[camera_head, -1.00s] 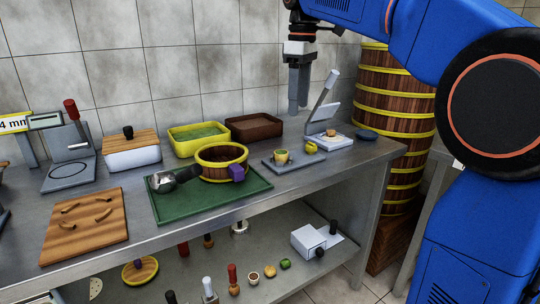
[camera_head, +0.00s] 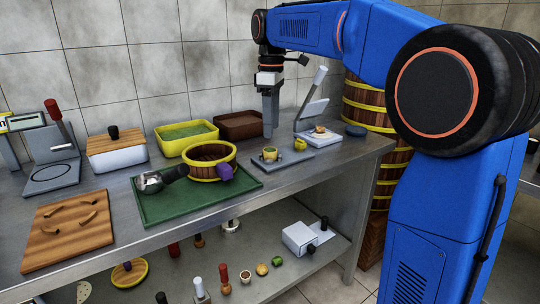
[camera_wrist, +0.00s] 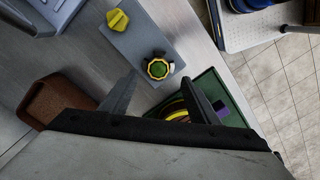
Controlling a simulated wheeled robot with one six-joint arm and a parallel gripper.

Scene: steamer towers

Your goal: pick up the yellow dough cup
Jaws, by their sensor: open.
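A small yellow dough cup (camera_head: 270,154) with a green top stands upright on a grey board (camera_head: 267,169) toward the right of the bench. In the wrist view the cup (camera_wrist: 158,68) shows its green middle and a pale, frilled yellow rim. My gripper (camera_head: 270,132) points down above and behind the cup in the head view. In the wrist view the open fingers (camera_wrist: 160,97) are spread with nothing between them, and the cup lies just beyond their tips. A yellow lump (camera_head: 300,144) sits on the same board, beside the cup, and also shows in the wrist view (camera_wrist: 117,21).
A white press with a raised lid (camera_head: 317,135) stands right of the board. A brown tray (camera_head: 240,126) and a yellow tray (camera_head: 187,138) are behind. A yellow-rimmed steamer ring (camera_head: 209,162) and a metal scoop (camera_head: 150,183) lie on a green tray (camera_head: 205,207) to the left.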

